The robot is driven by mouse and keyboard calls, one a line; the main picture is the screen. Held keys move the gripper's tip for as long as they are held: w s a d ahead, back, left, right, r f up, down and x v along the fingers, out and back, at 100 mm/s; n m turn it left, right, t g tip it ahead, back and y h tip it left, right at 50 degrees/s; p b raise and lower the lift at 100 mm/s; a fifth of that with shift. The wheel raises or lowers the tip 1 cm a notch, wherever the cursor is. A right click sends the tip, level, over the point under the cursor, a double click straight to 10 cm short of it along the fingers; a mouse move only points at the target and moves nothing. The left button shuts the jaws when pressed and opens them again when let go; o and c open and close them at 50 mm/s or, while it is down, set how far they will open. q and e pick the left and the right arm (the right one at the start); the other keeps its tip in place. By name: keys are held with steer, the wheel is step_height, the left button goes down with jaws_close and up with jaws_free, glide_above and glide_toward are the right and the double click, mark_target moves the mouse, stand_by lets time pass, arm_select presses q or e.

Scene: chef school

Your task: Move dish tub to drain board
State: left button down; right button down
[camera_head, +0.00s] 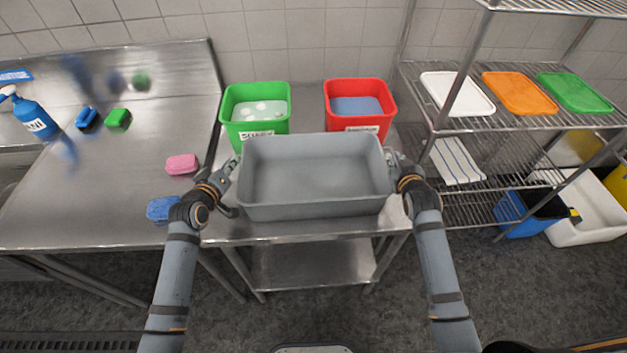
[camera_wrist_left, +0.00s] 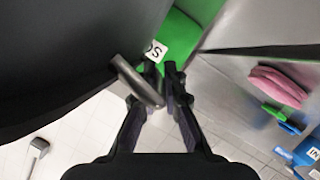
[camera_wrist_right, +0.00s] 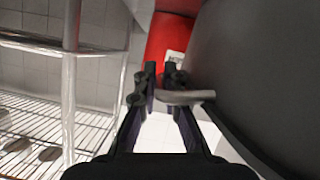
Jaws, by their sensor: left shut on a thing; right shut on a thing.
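The dish tub (camera_head: 315,170) is a grey, empty rectangular bin, held level over or on the small steel table in the middle. My left gripper (camera_head: 232,178) is shut on the tub's left handle; the handle shows between its fingers in the left wrist view (camera_wrist_left: 138,80). My right gripper (camera_head: 392,172) is shut on the tub's right handle, which also shows in the right wrist view (camera_wrist_right: 188,97). The drain board (camera_head: 130,120) is the steel counter at the left. I cannot tell whether the tub's base touches the table.
A green bucket (camera_head: 240,130) and a red bucket (camera_head: 378,122) stand behind the tub. A pink sponge (camera_head: 181,164) and a blue sponge (camera_head: 162,208) lie near the drain board's right edge. A spray bottle (camera_head: 34,116) stands further left. A wire rack (camera_head: 470,125) is at the right.

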arm_select(q)
steer(key=shift+r, duration=0.15)
arm_select(e)
steer(key=shift+r, duration=0.1)
